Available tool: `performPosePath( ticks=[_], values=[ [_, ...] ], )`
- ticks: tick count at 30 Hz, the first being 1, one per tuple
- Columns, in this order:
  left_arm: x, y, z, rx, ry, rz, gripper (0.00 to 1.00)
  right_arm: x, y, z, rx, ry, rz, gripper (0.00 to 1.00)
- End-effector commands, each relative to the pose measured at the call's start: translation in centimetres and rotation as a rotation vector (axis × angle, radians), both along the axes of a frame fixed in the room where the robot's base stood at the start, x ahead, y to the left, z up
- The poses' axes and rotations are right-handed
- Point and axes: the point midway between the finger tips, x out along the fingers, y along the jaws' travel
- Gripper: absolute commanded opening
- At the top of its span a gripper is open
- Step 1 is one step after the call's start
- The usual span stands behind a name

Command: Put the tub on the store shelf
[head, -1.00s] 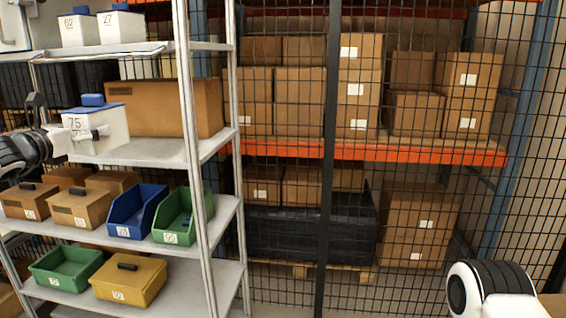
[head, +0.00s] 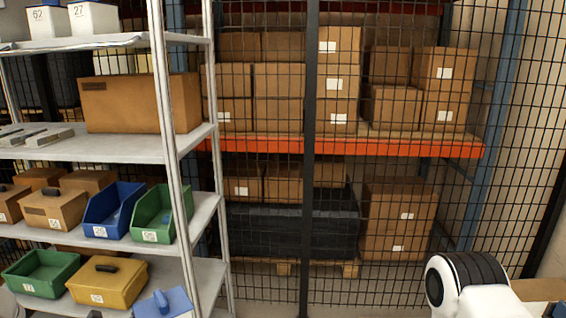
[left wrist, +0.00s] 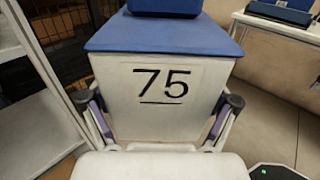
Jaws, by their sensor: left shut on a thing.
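The tub (left wrist: 160,105), white with a blue lid and the number 75, fills the middle of the left wrist view. My left gripper (left wrist: 159,103) is shut on it, with a finger at each side. In the head view a blue lid with a raised handle (head: 163,303), seemingly this tub's, shows at the bottom edge, in front of the lowest shelf level. Its body is mostly cut off there. The grey shelf unit (head: 100,150) stands at the left. My right gripper is out of view; only part of my right arm shows.
Two white tubs, 62 (head: 48,22) and 27 (head: 93,18), stand on the top level. A cardboard box (head: 135,103) and grey flat pieces (head: 50,137) lie on the level below. Bins and boxes crowd the lower levels. A mesh fence (head: 309,180) stands behind.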

Motion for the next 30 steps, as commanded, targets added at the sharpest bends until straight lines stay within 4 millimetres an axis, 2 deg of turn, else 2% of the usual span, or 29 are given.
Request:
performPosePath(
  ticks=[1, 6, 10, 16, 22, 27, 30],
  values=[
    [-1.2, -1.0, -1.1, -0.001, 0.004, -0.038, 0.5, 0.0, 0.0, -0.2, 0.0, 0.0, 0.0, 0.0],
    [-5.3, -4.1, -3.6, -0.003, 0.003, -0.157, 0.5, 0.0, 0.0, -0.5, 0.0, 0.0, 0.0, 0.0],
    [-8.2, -6.3, -4.7, -0.003, 0.003, -0.223, 0.5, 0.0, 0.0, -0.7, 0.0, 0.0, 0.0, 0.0],
    [-11.8, -9.0, -5.1, -0.003, 0.002, -0.262, 0.5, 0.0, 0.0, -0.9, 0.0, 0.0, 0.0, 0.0],
    [-13.5, -10.7, -3.7, -0.001, 0.0, -0.219, 0.5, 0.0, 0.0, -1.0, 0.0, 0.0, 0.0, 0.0],
    [-13.7, -11.1, -1.8, -0.001, 0.001, -0.121, 0.5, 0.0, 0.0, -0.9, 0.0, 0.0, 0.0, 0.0],
    [-13.1, -10.8, -0.9, 0.001, -0.001, -0.053, 0.5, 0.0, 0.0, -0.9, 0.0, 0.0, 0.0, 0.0]
  ],
)
